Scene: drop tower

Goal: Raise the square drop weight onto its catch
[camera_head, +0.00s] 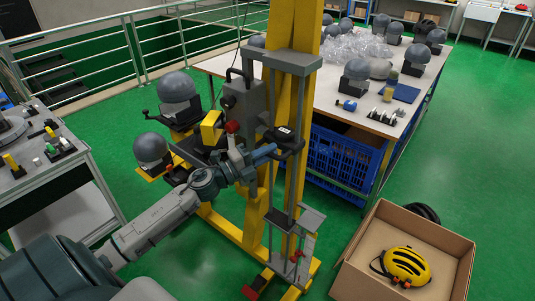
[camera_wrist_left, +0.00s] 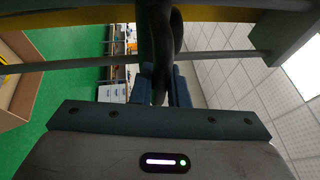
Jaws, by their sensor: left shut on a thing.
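The yellow drop tower (camera_head: 283,90) stands in the middle of the head view, with two upright grey guide rods. A dark block (camera_head: 284,134) with a small pale label sits between the rods at mid height; it looks like the drop weight, but its square shape is not clear. My left gripper (camera_head: 268,152) is beside the block, at its left. In the left wrist view the gripper (camera_wrist_left: 165,85) is shut on a black handle-like part (camera_wrist_left: 160,35). Which catch holds the weight cannot be told. My right gripper is not in view.
A grey box (camera_head: 242,103) with a black handle hangs left of the rods. Grey headforms (camera_head: 178,92) stand close by my arm. A workbench (camera_head: 335,92) is behind right, and a cardboard box (camera_head: 362,252) with a yellow helmet (camera_head: 407,265) is front right. Green floor is clear between.

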